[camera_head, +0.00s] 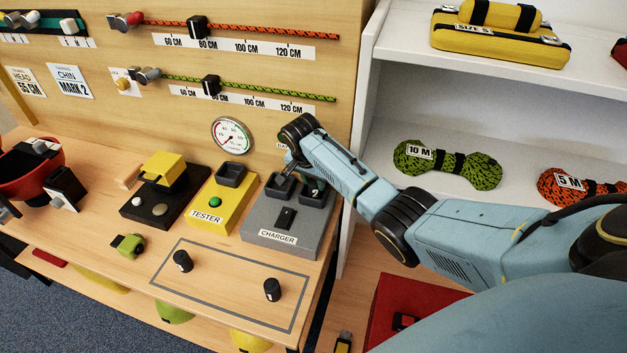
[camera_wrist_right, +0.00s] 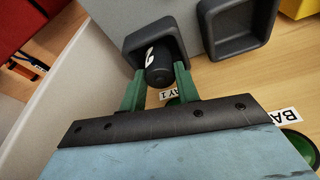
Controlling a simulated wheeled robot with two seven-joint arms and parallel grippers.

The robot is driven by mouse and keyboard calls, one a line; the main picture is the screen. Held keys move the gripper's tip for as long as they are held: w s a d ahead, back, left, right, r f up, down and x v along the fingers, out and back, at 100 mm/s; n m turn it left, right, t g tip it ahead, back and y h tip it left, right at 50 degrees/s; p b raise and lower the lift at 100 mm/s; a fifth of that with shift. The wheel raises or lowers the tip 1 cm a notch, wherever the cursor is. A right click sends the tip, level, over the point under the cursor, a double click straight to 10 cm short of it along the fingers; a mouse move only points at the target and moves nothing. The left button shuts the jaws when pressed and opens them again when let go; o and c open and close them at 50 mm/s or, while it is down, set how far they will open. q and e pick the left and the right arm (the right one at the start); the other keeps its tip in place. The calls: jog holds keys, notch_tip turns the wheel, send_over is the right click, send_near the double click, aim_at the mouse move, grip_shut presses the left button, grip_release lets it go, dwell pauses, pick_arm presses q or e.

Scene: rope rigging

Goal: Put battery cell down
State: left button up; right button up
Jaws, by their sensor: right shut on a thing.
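A black battery cell (camera_wrist_right: 159,66) with a white mark is between the green fingers of my right gripper (camera_wrist_right: 157,86). The gripper is shut on it. The cell's far end is at or inside the mouth of a dark charger bay (camera_wrist_right: 133,42); how deep it sits is hidden. In the head view my right gripper (camera_head: 302,178) is over the right-hand bay of the grey charger (camera_head: 262,222), partly hidden by its own wrist. The other bay (camera_wrist_right: 239,30) looks empty. Two more black cells (camera_head: 182,261) (camera_head: 272,290) stand on the bench. My left gripper is not clearly visible.
A yellow tester (camera_head: 226,208) stands left of the charger, beside a black base with a yellow block (camera_head: 163,168). A grey outlined rectangle (camera_head: 219,312) marks the bench front. White shelves (camera_head: 450,105) stand close on the right. A red box (camera_head: 400,300) is below.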

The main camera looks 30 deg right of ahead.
jog(key=o, duration=1.1)
jog(key=shift+f, duration=0.15)
jog(key=p+v, duration=0.2)
jog(key=v, duration=1)
jog(key=shift+w+r, duration=0.1)
jog(key=shift+r, duration=0.15)
